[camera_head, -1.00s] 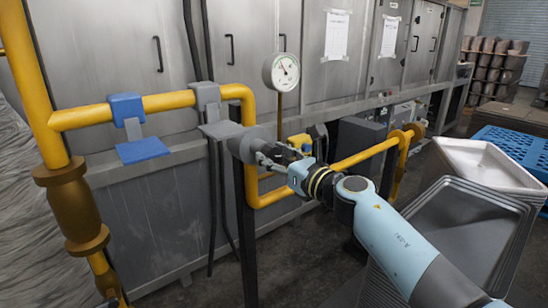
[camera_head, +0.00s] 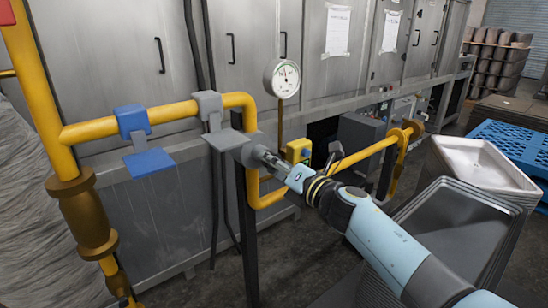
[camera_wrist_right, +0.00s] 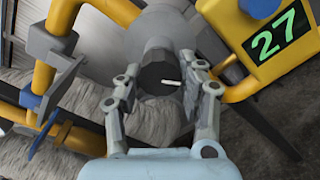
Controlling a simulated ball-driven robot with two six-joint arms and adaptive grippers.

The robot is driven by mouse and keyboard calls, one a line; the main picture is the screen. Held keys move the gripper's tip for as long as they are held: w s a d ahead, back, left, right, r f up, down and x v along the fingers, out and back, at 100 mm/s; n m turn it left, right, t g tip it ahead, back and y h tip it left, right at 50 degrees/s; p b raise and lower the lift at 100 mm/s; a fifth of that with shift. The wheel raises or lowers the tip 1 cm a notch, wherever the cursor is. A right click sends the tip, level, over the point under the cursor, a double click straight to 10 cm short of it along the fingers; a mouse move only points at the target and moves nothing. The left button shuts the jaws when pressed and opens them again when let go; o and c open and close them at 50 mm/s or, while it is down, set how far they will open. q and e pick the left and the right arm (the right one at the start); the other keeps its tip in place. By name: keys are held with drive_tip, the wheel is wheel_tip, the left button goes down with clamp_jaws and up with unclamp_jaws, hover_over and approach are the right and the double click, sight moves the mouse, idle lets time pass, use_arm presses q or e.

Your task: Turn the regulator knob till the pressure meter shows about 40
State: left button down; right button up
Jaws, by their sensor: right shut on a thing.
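The regulator knob (camera_wrist_right: 158,76) is a dark round piece with a white mark, in the middle of the right wrist view. My right gripper (camera_wrist_right: 160,84) is shut on it, one finger on each side. In the head view the right gripper (camera_head: 266,158) reaches the grey regulator housing (camera_head: 242,148) at the yellow pipe and hides most of the knob. The round white pressure meter (camera_head: 282,78) stands above on a thin stem; its needle is too small to read. A yellow box (camera_head: 298,150) beside the knob has a display (camera_wrist_right: 280,32) showing 27 in green. My left gripper is not in view.
Yellow pipes (camera_head: 92,131) run along grey metal cabinets (camera_head: 170,190). Blue (camera_head: 132,120) and grey (camera_head: 208,106) brackets with flat plates sit on the upper pipe. Stacked dark trays (camera_head: 455,225), a white tray (camera_head: 485,165) and a blue pallet (camera_head: 515,145) stand at the right.

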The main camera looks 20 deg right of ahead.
drive_tip(key=m+p, duration=0.5)
drive_tip(key=m, duration=0.6)
drive_tip(key=shift+r+m+p, duration=0.15)
drive_tip(key=shift+m+p, duration=0.2)
drive_tip(key=shift+m, duration=0.05)
idle(0.3)
drive_tip(key=o, duration=1.2)
drive_tip(key=v, duration=1.2)
